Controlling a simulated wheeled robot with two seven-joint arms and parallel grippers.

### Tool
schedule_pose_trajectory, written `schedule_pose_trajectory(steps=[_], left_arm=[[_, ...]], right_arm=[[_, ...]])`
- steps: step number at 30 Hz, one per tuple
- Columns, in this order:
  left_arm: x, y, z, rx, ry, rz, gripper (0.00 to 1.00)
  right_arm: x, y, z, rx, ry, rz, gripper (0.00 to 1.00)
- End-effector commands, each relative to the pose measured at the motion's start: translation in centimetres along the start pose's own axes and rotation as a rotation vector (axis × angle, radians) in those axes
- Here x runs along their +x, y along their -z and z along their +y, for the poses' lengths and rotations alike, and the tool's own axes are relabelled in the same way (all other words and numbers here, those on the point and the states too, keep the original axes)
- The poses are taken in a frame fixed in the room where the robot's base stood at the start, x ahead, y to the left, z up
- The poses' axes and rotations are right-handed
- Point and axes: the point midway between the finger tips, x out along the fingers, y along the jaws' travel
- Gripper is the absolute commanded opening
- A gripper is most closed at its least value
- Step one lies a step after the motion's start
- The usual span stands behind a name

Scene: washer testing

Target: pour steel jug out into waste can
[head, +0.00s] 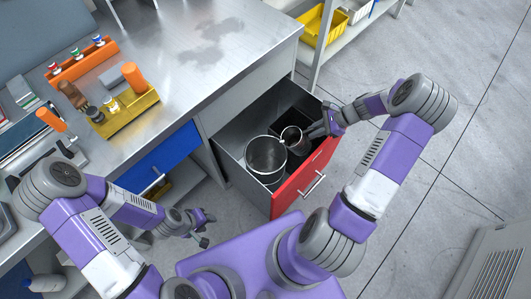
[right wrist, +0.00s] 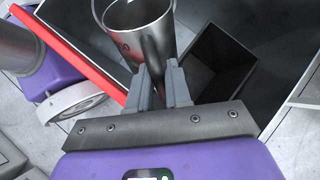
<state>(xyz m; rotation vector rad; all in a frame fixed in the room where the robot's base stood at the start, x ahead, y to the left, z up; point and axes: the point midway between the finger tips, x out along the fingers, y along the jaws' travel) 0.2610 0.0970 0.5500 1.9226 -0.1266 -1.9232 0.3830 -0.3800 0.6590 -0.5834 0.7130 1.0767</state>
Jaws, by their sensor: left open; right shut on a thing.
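The steel jug (head: 296,146) is a small metal cylinder with an open top. It is above or inside the open red-fronted drawer, close to the right rim of a wider round metal can (head: 265,160), which looks like the waste can. My left gripper (head: 207,229) is open and empty, low in front of the workbench.
A black open box (head: 293,112) stands in the drawer behind the jug; it also shows in the right wrist view (right wrist: 222,58). The red drawer front (head: 306,177) sticks out from the bench. The steel benchtop (head: 205,60) holds a yellow tool caddy (head: 125,115) and an orange rack (head: 82,62).

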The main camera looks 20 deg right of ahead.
Motion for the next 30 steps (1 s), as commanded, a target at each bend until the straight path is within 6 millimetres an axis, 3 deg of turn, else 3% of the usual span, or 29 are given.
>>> schedule_pose_trajectory(steps=[9, 14, 19, 30], left_arm=[[-0.1, 0.0, 0.0, 0.0, 0.0, 0.0, 0.43], [-0.2, 0.0, 0.1, 0.0, 0.0, 0.0, 0.43], [-2.0, -0.1, 0.8, 0.0, 0.0, 0.0, 0.43], [-3.9, -0.2, 1.5, 0.0, 0.0, 0.0, 0.43]], right_arm=[[-0.2, -3.3, 0.2, -0.034, 0.013, 0.156, 0.0], [0.2, -3.9, 0.4, -0.047, 0.018, 0.234, 0.0], [0.3, -4.7, 0.5, -0.06, 0.023, 0.314, 0.0], [0.8, -5.1, 0.7, -0.074, 0.03, 0.403, 0.0]])
